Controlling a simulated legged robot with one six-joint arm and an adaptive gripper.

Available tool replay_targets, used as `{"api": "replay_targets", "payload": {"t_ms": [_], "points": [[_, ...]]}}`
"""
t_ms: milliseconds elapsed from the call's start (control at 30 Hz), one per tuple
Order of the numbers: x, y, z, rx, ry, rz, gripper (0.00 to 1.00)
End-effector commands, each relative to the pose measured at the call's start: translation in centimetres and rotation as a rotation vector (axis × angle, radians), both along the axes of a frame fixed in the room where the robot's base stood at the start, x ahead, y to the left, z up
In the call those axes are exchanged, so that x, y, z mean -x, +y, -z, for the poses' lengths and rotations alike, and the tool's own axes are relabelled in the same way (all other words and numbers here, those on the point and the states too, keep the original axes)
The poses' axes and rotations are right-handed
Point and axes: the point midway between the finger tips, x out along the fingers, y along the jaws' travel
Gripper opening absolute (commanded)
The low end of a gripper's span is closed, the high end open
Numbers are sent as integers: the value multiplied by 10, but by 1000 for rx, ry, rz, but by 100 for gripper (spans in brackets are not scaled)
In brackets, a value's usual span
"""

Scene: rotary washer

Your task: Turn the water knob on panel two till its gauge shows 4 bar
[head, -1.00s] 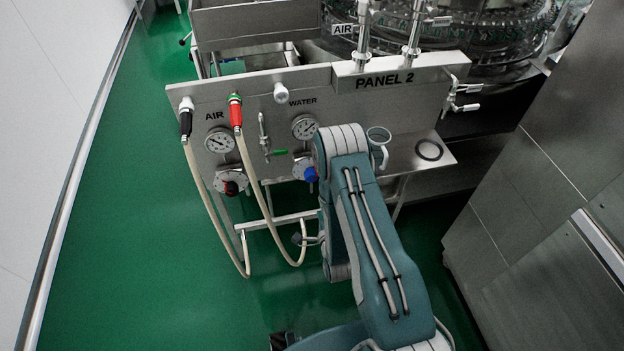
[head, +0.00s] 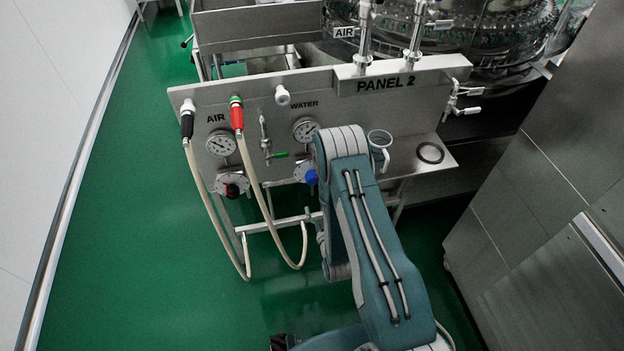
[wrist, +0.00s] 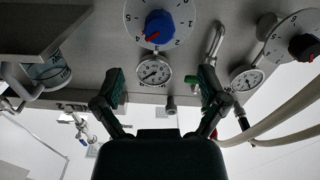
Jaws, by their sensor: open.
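Panel two (head: 400,125) is a grey metal plate with gauges and knobs. The blue water knob (head: 311,178) sits below the round water gauge (head: 305,129), partly beside my arm. In the wrist view the blue knob (wrist: 160,25) is at the top, with a red pointer on a numbered dial. The water gauge (wrist: 154,72) shows between my fingers; its reading is too small to tell. My gripper (wrist: 160,88) is open and empty, its fingers apart, and the knob lies outside them. In the head view my gripper is mostly hidden by my arm.
Two pale hoses (head: 262,190) hang in front of the panel. A green-handled valve (head: 277,155) is beside the water gauge. Green floor (head: 150,260) is free at left.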

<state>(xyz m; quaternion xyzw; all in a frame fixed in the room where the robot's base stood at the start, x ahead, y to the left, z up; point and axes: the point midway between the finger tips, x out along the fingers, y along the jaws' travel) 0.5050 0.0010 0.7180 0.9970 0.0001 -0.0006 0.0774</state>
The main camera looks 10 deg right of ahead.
Motion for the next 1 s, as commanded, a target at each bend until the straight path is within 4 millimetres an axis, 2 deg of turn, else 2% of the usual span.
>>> {"api": "replay_targets", "payload": {"t_ms": [167,600,767,1000], "points": [[-17,0,-1,7,-4,0,92],[-93,0,0,4,-3,1,92],[-106,0,0,4,-1,0,92],[-107,0,0,4,1,0,92]]}}
